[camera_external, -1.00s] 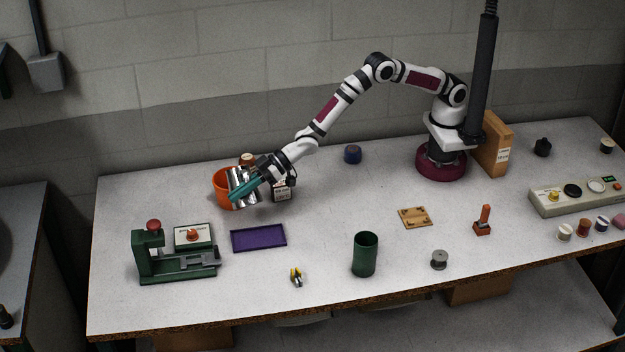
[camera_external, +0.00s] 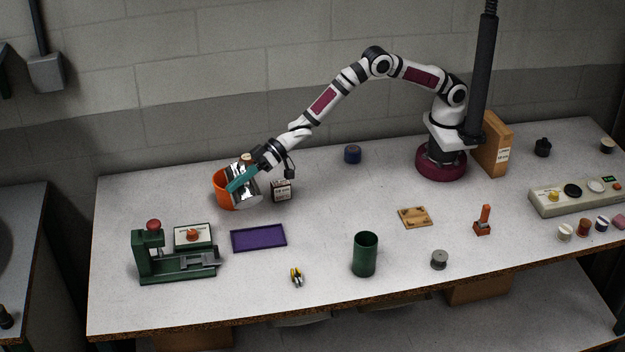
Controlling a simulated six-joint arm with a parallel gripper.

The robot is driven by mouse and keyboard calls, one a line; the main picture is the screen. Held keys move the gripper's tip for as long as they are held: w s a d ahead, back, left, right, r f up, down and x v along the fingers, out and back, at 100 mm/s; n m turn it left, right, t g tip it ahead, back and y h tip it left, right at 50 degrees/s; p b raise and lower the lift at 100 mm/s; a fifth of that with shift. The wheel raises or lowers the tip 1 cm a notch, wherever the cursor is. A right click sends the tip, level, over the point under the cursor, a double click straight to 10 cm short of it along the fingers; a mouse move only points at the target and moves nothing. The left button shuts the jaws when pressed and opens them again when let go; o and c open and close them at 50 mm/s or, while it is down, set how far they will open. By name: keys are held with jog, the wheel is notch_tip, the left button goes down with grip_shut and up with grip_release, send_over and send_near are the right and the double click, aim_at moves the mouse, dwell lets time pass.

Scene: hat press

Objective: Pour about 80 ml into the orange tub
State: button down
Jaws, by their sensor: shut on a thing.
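The orange tub (camera_external: 221,192) stands on the table at the left, partly hidden by a shiny metal vessel (camera_external: 246,189) with a teal part (camera_external: 243,178). My gripper (camera_external: 258,165) is shut on this vessel and holds it tilted at the right side of the tub's mouth. The vessel overlaps the tub's rim in this view. I cannot tell whether they touch, and no stream of liquid can be made out. The liquid level in the tub is hidden.
A small dark labelled box (camera_external: 281,191) stands just right of the vessel. A purple tray (camera_external: 258,238) and a green press (camera_external: 178,258) are in front. A green cup (camera_external: 365,254) stands at front centre. A blue round item (camera_external: 352,154) stands behind. The table's middle is mostly clear.

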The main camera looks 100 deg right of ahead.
jog(key=shift+d+r+m+p, duration=0.2)
jog(key=shift+m+p, duration=0.1)
jog(key=shift+p, duration=0.1)
jog(key=shift+w+d+r+m+y+p, duration=0.2)
jog(key=shift+d+r+m+y+p, duration=0.5)
jog(key=shift+p, duration=0.45)
dwell(1.5)
jog(key=shift+s+a+f+n+h, duration=0.25)
jog(key=shift+a+f+n+h, duration=0.6)
jog(key=shift+a+n, duration=0.3)
jog(key=shift+n, duration=0.15)
jog(key=shift+s+a+f+n+h+b, duration=0.1)
jog(key=shift+a+f+n+h+b, duration=0.15)
jog(key=shift+f+n+h+b, duration=0.5)
jog(key=shift+f+p, duration=0.25)
jog(key=shift+p, duration=0.05)
jog(key=shift+a, duration=0.1)
